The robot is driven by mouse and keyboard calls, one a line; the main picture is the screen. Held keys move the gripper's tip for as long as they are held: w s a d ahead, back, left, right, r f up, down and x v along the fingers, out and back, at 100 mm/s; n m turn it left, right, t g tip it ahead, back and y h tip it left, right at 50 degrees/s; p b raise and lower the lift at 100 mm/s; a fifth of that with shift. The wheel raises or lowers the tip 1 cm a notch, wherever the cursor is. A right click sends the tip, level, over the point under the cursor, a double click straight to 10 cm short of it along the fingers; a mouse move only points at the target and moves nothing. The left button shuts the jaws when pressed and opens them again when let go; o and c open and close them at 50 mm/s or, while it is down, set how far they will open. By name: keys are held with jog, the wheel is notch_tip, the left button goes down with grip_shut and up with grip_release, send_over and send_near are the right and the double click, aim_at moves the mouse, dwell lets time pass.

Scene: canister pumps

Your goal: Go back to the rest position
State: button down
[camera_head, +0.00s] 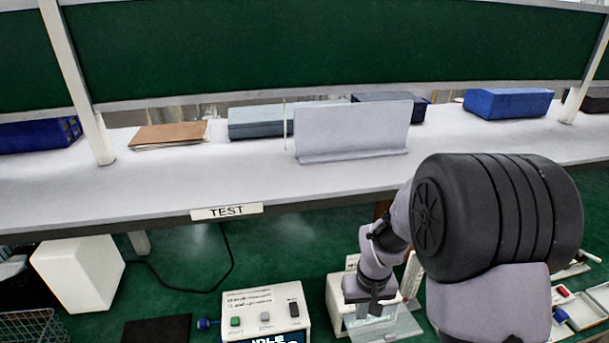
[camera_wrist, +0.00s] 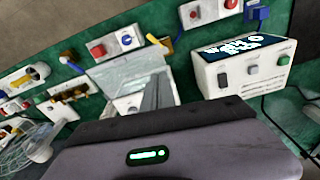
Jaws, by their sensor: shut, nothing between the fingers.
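My gripper (camera_head: 372,297) is low at the lower right of the head view, in front of a white box with a clear panel (camera_head: 385,327). In the wrist view my gripper's grey fingers (camera_wrist: 155,95) are together and hold nothing. They overlap the clear-lidded box (camera_wrist: 130,75) in that view; I cannot tell whether they touch it. My arm reaches down from the right and hides part of the bench.
A white control box (camera_head: 262,310) with buttons and a screen reading IDLE stands left of my gripper; it also shows in the wrist view (camera_wrist: 240,68). A white shelf (camera_head: 230,170) labelled TEST crosses above the green bench. A white block (camera_head: 78,275) stands left.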

jog(key=s+a+r+m+t+b, duration=0.1)
jog(key=s+r+m+t+b, duration=0.1)
jog(key=s+r+b, duration=0.45)
jog(key=s+a+f+m+t+y+b, duration=0.1)
jog(key=s+b, duration=0.4)
jog(key=s, duration=0.1)
jog(key=s+a+f+m+t+b, duration=0.1)
jog(key=s+m+b, duration=0.1)
jog(key=s+b, duration=0.4)
jog(key=shift+a+m+t+y, duration=0.3)
jog(key=shift+a+t+y, duration=0.05)
jog(key=shift+t+y, duration=0.05)
jog(key=shift+s, duration=0.1)
